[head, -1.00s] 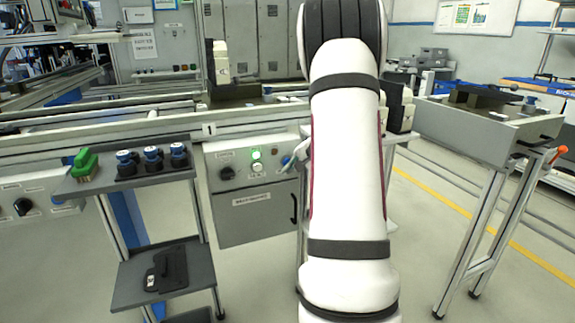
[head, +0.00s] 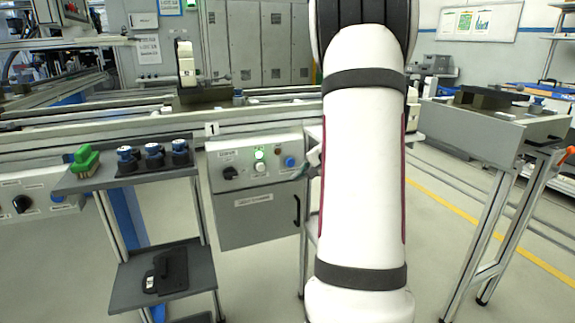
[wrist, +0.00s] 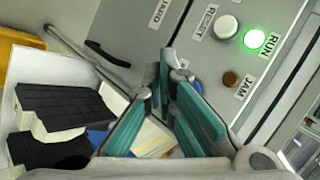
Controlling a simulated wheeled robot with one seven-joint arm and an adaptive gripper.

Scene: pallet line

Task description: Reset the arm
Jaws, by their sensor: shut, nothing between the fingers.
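My white arm (head: 363,160) stands upright right of centre in the head view. The control panel (head: 233,157) shows a lit green lamp, a white button and a blue button (head: 290,162) in the head view. In the wrist view the RUN lamp (wrist: 255,39) glows green, the RESET button (wrist: 227,27) is white, and the JAM lamp (wrist: 231,79) is dull amber.
A white bin (wrist: 22,108) with dark blocks lies lower left in the wrist view. A cart (head: 85,183) left of the panel bears a green brush (head: 84,159) and several blue-and-black parts. A conveyor (head: 110,138) runs behind. A metal table (head: 470,132) stands right.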

